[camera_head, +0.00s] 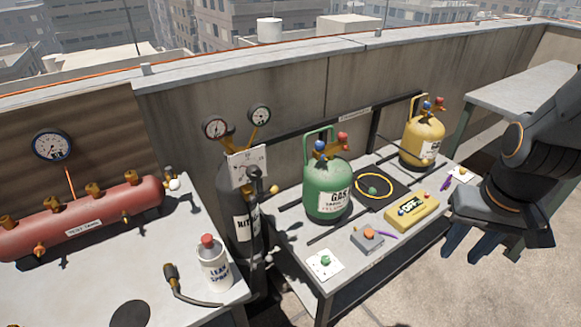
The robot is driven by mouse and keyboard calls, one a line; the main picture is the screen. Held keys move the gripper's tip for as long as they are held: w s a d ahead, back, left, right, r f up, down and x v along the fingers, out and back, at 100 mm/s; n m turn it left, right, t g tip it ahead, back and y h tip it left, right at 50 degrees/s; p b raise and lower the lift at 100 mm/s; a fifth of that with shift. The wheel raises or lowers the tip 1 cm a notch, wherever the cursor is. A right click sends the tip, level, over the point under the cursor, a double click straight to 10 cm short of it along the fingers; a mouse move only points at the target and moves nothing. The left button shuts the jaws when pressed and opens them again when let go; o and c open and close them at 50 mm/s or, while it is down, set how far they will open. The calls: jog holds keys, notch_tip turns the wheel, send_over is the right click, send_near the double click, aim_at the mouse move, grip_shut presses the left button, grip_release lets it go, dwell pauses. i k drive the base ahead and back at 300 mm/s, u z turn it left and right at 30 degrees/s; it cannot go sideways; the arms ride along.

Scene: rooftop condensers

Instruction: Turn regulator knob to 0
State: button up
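The regulator knob (254,173) is a small black part in front of a white dial plate (240,160). The plate's marks are too small to read, so I cannot tell the knob's setting. It belongs to the regulator on the dark nitrogen cylinder (232,205), with two round gauges (259,115) (215,127) above it. My gripper (475,245) is at the far right, well away from the knob, with its blue fingers pointing down over the floor. I see nothing held; the gap between the fingers is unclear.
A green gas cylinder (327,190) and a yellow one (423,140) stand on the right bench, with a yellow device (411,210) and a grey box with an orange button (368,239). The left bench holds a red tank (85,215) and a spray can (214,265). A parapet runs behind.

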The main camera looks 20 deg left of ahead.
aim_at(253, 172)
jog(key=z, duration=0.1)
jog(key=k, duration=0.75)
jog(key=u, duration=1.2)
